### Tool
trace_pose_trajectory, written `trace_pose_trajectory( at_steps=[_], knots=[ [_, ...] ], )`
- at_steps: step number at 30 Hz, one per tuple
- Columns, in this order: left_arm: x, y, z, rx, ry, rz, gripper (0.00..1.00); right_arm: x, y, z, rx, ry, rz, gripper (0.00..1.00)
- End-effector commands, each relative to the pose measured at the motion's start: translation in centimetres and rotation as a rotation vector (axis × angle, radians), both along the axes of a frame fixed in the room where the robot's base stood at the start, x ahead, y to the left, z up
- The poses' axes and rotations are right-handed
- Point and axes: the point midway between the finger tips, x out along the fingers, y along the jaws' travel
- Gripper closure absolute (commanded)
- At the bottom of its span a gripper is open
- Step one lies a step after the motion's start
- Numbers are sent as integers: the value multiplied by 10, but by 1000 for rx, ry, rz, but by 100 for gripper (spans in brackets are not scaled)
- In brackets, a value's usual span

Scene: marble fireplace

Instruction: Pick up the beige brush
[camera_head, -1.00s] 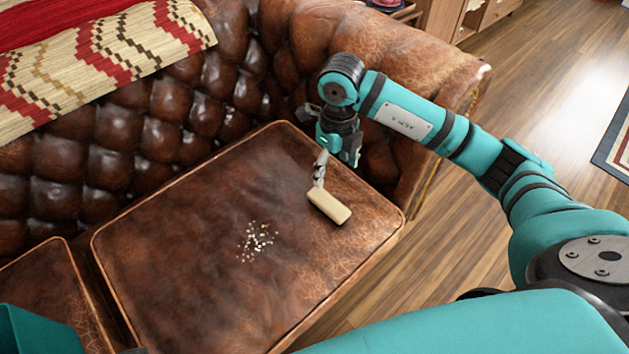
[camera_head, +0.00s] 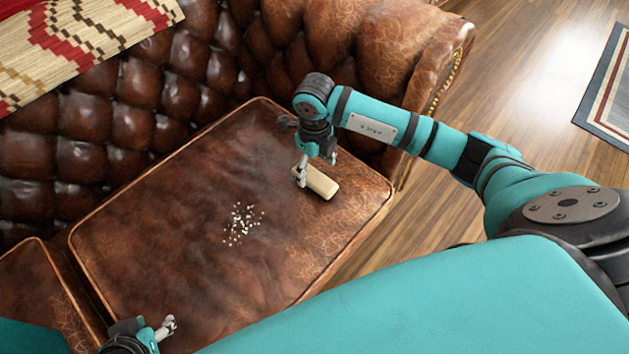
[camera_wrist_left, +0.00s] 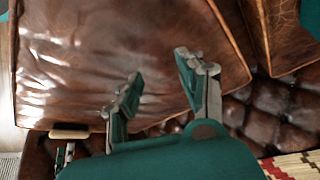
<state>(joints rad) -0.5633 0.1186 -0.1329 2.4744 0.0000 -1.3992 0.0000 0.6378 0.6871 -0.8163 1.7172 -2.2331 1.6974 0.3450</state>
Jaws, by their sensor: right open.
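The beige brush (camera_head: 321,184) lies on the brown leather seat cushion (camera_head: 165,215), near its right corner. My right gripper (camera_head: 317,176) is open, low over the brush, with one finger in front of its left end. Whether the fingers touch the brush cannot be told. In the left wrist view the brush (camera_wrist_left: 70,133) shows small at the lower left, with my right gripper (camera_wrist_left: 66,152) by it. My left gripper (camera_head: 160,330) is at the cushion's front left edge. In the left wrist view its two fingers (camera_wrist_left: 163,78) are apart with nothing between them.
Small pale crumbs (camera_head: 242,224) are scattered mid-cushion. The tufted sofa back (camera_head: 100,120) and the rolled armrest (camera_head: 400,60) bound the cushion behind and at the right. A patterned blanket (camera_head: 80,40) hangs over the back. Much of the cushion's left part is clear.

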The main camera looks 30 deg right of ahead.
Motion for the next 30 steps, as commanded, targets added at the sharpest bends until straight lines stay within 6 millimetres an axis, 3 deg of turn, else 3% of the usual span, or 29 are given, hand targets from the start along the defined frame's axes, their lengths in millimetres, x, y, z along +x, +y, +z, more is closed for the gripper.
trace_pose_trajectory(
  at_steps=[13,24,30],
  knots=[
    [61,-21,29,-71,-332,-25,60,3,-2,-45,1,3,-1,27],
    [70,-24,39,-85,-392,-30,60,3,-2,-51,1,1,0,27],
    [69,-24,39,-84,-391,-30,60,3,-2,-51,1,1,0,52]
  ],
)
